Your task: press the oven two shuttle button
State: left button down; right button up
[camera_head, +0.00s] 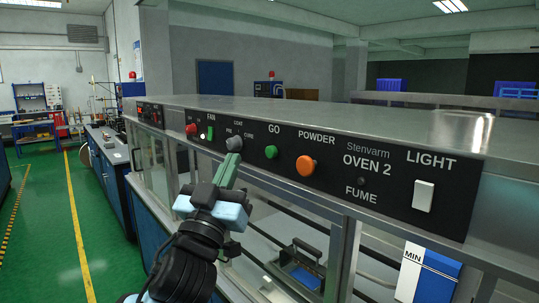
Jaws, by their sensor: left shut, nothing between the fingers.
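The oven two control panel (335,180) is a black strip along the front of a metal housing, marked "Stenvarm OVEN 2". It carries a green round button (271,152) under "GO" and a grey selector knob (234,144) among "LOAD", "PRE" and "CURE". No label reading shuttle can be made out. My left gripper (230,160) is shut and empty, its green fingers pointing up just below the grey knob, left of and lower than the GO button. Whether the fingertips touch the panel I cannot tell. My right gripper is not in view.
Below is a glazed booth with a metal frame post (342,258). A green floor aisle (75,215) is clear at left.

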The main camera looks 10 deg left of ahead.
aim_at(271, 152)
pick_arm(q)
jog(key=shift+w+d+b, duration=0.25)
jog(key=shift+w+d, duration=0.55)
jog(key=shift+w, duration=0.25)
jog(key=shift+w+d+b, duration=0.25)
jog(key=shift+w+d, duration=0.55)
jog(key=shift+w, duration=0.2)
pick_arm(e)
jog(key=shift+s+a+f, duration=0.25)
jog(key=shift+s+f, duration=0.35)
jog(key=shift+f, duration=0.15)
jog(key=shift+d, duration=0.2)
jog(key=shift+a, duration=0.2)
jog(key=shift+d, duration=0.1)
pick_arm(q)
jog(key=shift+w+d, duration=0.3)
jog(key=shift+w, duration=0.05)
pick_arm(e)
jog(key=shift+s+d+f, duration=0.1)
pick_arm(q)
jog(key=shift+w, duration=0.1)
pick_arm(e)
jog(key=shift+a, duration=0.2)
